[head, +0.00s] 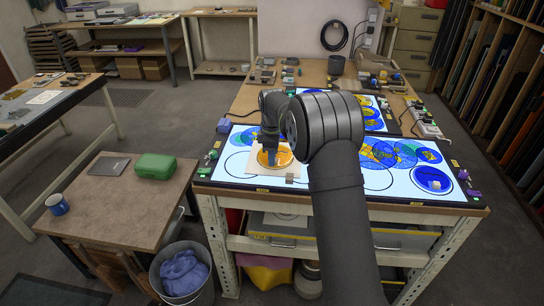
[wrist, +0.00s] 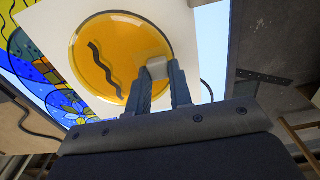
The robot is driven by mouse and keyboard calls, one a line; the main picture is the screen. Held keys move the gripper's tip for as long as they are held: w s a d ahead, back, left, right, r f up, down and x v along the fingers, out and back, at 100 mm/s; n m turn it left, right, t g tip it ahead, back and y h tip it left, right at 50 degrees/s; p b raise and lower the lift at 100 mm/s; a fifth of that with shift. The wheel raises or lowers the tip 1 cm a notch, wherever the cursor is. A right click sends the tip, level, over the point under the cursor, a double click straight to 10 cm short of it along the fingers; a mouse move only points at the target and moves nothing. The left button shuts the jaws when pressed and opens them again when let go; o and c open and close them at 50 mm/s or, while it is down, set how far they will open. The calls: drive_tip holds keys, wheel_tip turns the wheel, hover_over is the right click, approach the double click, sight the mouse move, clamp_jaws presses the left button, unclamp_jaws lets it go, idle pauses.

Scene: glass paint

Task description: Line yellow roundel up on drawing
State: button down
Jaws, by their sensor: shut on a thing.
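The yellow roundel (wrist: 108,50) is an amber disc with a dark wavy line. It lies over a pale square card (wrist: 68,22), and I cannot tell whether it touches it. In the head view the roundel (head: 285,157) is partly hidden by my arm. My gripper (wrist: 160,80) is shut on a small grey block (wrist: 153,65) at the roundel's edge. In the head view my gripper (head: 271,158) points down over the disc. The drawing (head: 227,172), with black circle outlines and blue and yellow patterns, lies on the lit panel, partly covered by the card.
Another small grey block (head: 290,178) shows by the card's front corner. A side table holds a green case (head: 155,166) and blue mug (head: 57,205). Tools crowd the bench behind.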

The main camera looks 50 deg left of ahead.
drive_tip(key=shift+f, duration=0.25)
idle(0.6)
drive_tip(key=c, duration=1.2)
unclamp_jaws()
wheel_tip(320, 180, up, 17)
drive_tip(key=shift+r, duration=0.2)
drive_tip(key=shift+f, duration=0.1)
wheel_tip(320, 180, down, 17)
drive_tip(key=shift+f, duration=0.1)
